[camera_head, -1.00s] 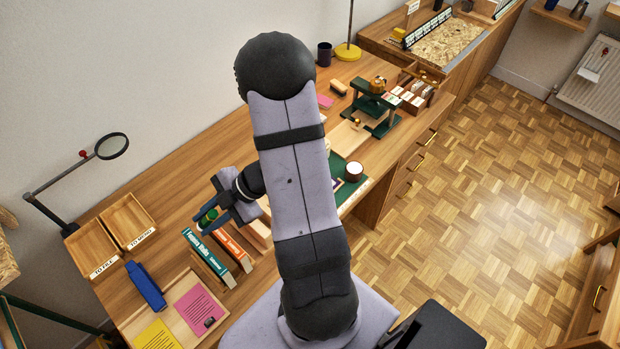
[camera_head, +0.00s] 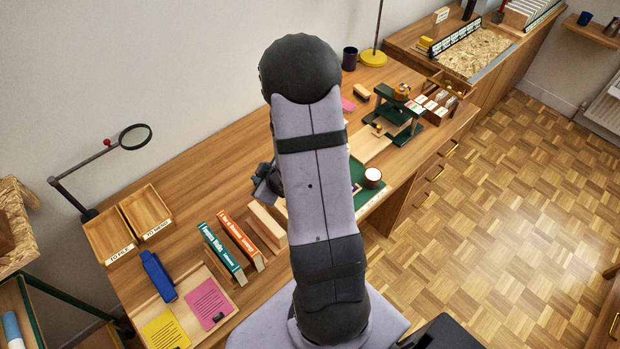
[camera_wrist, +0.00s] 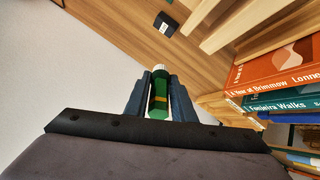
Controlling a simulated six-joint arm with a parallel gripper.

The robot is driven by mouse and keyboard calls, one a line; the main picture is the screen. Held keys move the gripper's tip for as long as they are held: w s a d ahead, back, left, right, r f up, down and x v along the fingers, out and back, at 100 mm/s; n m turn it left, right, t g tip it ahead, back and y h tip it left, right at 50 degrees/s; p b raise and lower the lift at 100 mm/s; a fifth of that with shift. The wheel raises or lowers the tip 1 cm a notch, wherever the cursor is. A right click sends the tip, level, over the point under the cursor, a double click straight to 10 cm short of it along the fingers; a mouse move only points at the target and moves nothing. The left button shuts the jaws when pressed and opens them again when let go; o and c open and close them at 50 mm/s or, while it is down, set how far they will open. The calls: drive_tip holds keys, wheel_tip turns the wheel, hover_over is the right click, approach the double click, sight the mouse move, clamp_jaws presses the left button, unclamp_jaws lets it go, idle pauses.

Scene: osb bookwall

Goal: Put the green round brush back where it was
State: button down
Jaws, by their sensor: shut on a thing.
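The green round brush (camera_wrist: 159,95) is between the two blue-grey fingers of my gripper (camera_wrist: 160,88) in the wrist view. It has a dark green body, a yellow band and a pale end pointing away from the wrist. The fingers are shut on it and it is clear of the surfaces that I can see. In the head view my gripper (camera_head: 264,184) shows only in part at the left of my arm, above the desk (camera_head: 200,180). The brush is hidden there.
Two labelled trays (camera_head: 112,238) and a magnifier (camera_head: 135,137) are farther left. A small black box (camera_wrist: 165,24) lies on the wood.

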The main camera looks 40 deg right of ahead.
drive_tip(key=shift+w+a+r+m+h, duration=0.15)
drive_tip(key=shift+a+r+m+h, duration=0.35)
drive_tip(key=shift+a+m, duration=0.1)
drive_tip(key=w+a+r+n+y, duration=0.1)
drive_tip(key=w+a+r, duration=0.1)
drive_tip(key=a, duration=0.5)
drive_tip(key=w+a+r+n+y, duration=0.1)
drive_tip(key=w+a+r+n, duration=0.1)
drive_tip(key=a, duration=0.5)
drive_tip(key=w+d+f+m+g+h+b, duration=0.1)
drive_tip(key=w+d+f+m+g+b, duration=0.2)
drive_tip(key=d, duration=0.5)
drive_tip(key=d+f+m+h+b, duration=0.1)
drive_tip(key=d+f+m+b, duration=0.3)
drive_tip(key=d, duration=0.5)
drive_tip(key=s+d+f+m+g+b, duration=0.1)
drive_tip(key=s+d+m+b, duration=0.15)
drive_tip(key=d, duration=0.35)
drive_tip(key=s+d+f+m+g+y+b, duration=0.1)
drive_tip(key=s+d+f+b, duration=0.15)
drive_tip(key=d, duration=0.25)
drive_tip(key=s+d+f+m+g+b, duration=0.1)
drive_tip(key=d+g+b, duration=0.15)
drive_tip(key=d, duration=0.35)
drive_tip(key=shift+t, duration=0.45)
drive_tip(key=shift+f+p, duration=0.55)
drive_tip(key=shift+f, duration=4.4)
drive_tip(key=shift+f, duration=0.1)
